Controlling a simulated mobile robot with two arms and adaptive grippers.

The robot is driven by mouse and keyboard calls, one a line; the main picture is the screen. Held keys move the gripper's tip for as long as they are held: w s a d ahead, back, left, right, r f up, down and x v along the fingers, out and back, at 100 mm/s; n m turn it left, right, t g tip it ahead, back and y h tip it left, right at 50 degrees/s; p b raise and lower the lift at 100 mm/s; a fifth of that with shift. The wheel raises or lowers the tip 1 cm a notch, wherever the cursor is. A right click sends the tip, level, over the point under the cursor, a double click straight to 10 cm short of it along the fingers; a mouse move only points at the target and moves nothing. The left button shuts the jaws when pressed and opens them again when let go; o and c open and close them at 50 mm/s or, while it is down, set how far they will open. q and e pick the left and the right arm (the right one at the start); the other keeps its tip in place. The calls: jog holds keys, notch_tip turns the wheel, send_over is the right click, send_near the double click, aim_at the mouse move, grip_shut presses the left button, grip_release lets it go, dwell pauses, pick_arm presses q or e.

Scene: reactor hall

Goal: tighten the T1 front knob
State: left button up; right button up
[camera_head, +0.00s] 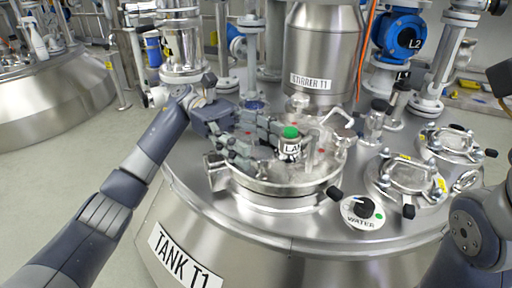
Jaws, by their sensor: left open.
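Tank T1 (270,262) is a large steel vessel with a round hatch lid (285,182) on top. A black knob (335,193) shows at the lid's front right edge; I cannot tell for certain that it is the front knob. A steel clamp part (216,172) sits at the lid's left edge, beside my gripper. My left gripper (262,146) is open over the left part of the lid, its grey fingers reaching right toward a green-topped lamp fitting (290,142). I cannot tell whether the fingers touch anything. Only part of my right arm shows at the right edge; its gripper is not visible.
A WATER dial (362,211) lies right of the lid. Two smaller ports (404,178) (450,142) stand further right. The stirrer housing (322,50) and a blue L2 valve (400,34) rise behind.

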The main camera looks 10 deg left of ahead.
aim_at(256, 149)
pick_arm(q)
notch_tip(256, 149, up, 8)
jog(key=shift+r, duration=0.15)
dwell(0.4)
